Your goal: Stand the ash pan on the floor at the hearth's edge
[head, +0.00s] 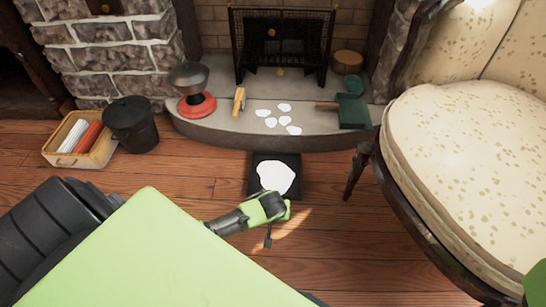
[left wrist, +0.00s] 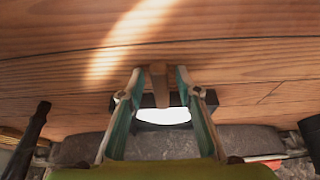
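The ash pan (head: 255,187) is a dark square tray with a white patch of ash in it. It lies on the wood floor just in front of the grey stone hearth (head: 225,130). A short handle (head: 268,241) sticks out below my left gripper (head: 281,211), which hides part of the pan's near side. In the left wrist view, my left gripper (left wrist: 159,72) has its fingers apart, with the brown handle (left wrist: 158,88) between them and gaps at both sides. The pan (left wrist: 207,101) shows behind the fingers. My right gripper is not seen.
On the hearth are white patches (head: 285,107), a yellow-handled tool (head: 239,101), a red-based object (head: 197,105) and a green dustpan (head: 353,111). A black bucket (head: 132,125) and a crate (head: 60,159) stand left. A cushioned chair (head: 470,155) blocks the right. Floor left of the pan is clear.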

